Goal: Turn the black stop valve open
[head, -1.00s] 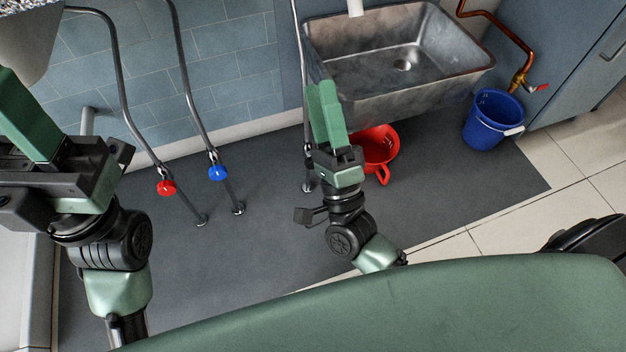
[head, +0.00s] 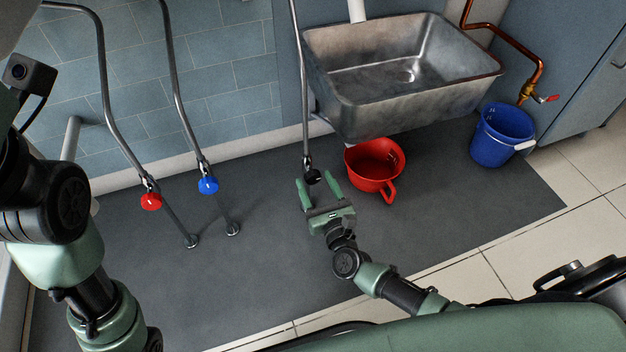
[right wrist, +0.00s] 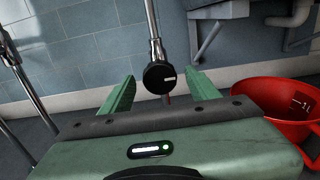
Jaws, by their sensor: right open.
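The black stop valve (head: 312,177) sits low on a thin vertical metal pipe, left of the sink. In the right wrist view its round black knob (right wrist: 159,77) with a small white mark faces me. My right gripper (head: 319,183) is open, with its green fingers to either side of the knob in the picture. In the right wrist view the fingertips (right wrist: 160,84) flank the knob with gaps on both sides; I see no contact. My left arm shows at the left edge of the head view, but its gripper fingers are out of the picture.
A red valve (head: 151,201) and a blue valve (head: 208,185) are on pipes to the left. A red bucket (head: 375,166) stands close right of the black valve, under the metal sink (head: 345,112). A blue bucket (head: 502,135) stands farther right. The dark floor mat (head: 260,260) is clear in front.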

